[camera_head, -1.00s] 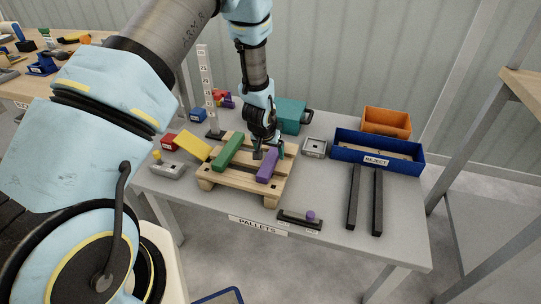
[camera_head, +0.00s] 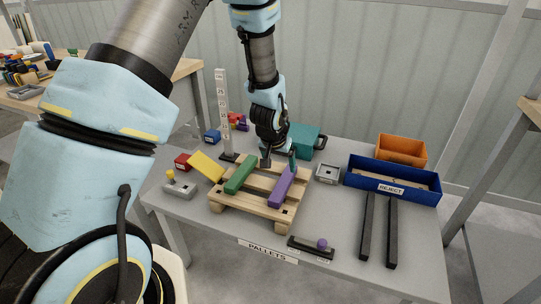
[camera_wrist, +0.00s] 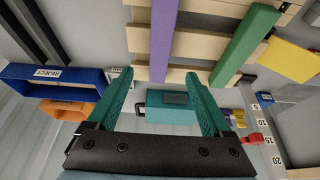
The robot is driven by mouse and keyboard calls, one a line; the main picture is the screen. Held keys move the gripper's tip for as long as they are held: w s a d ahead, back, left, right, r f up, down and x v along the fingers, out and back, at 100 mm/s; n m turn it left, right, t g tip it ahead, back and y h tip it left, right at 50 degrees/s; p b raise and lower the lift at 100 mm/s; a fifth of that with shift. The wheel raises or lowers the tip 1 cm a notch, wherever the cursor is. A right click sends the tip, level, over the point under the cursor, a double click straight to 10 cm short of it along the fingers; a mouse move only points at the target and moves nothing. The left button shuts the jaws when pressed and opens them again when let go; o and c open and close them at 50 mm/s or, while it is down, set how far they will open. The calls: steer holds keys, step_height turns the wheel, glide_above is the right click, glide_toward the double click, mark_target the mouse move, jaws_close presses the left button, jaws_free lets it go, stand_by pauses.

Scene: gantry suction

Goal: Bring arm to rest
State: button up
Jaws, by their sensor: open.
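My gripper (camera_head: 279,162) is open and empty above the back part of the wooden pallet (camera_head: 258,208) in the head view. In the wrist view its two teal fingers (camera_wrist: 166,82) stand wide apart with nothing between them. A green bar (camera_head: 241,175) and a purple bar (camera_head: 283,187) lie across the pallet, apart from each other. Both bars also show in the wrist view, the purple (camera_wrist: 163,40) and the green (camera_wrist: 243,45). A yellow block (camera_head: 206,167) leans at the pallet's left side.
A teal case (camera_head: 306,138) stands close behind my gripper. An upright scale post (camera_head: 222,110) is to its left. A blue reject bin (camera_head: 392,189), an orange bin (camera_head: 401,150) and two dark rails (camera_head: 367,228) are on the right. A grey square part (camera_head: 327,174) lies between.

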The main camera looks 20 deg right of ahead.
steer(key=w+a+r+n+y+p, duration=0.1)
steer(key=a+r+n+p, duration=0.1)
steer(key=a+r, duration=0.65)
steer(key=w+a+r+n+y+p, duration=0.1)
steer(key=a+r+n+p, duration=0.1)
steer(key=a+r, duration=0.65)
steer(key=s+a+r+n, duration=0.1)
steer(key=s+a, duration=0.2)
steer(key=a, duration=0.2)
steer(key=s+a+r+n+g+p, duration=0.1)
steer(key=s+a+r, duration=0.1)
steer(key=a, duration=0.4)
steer(key=s+a+r+n+y+p, duration=0.1)
steer(key=s+a+r, duration=0.1)
steer(key=s+a, duration=0.2)
steer(key=shift+s+a+r+g, duration=0.25)
steer(key=shift+a+g, duration=0.15)
steer(key=shift+a, duration=0.3)
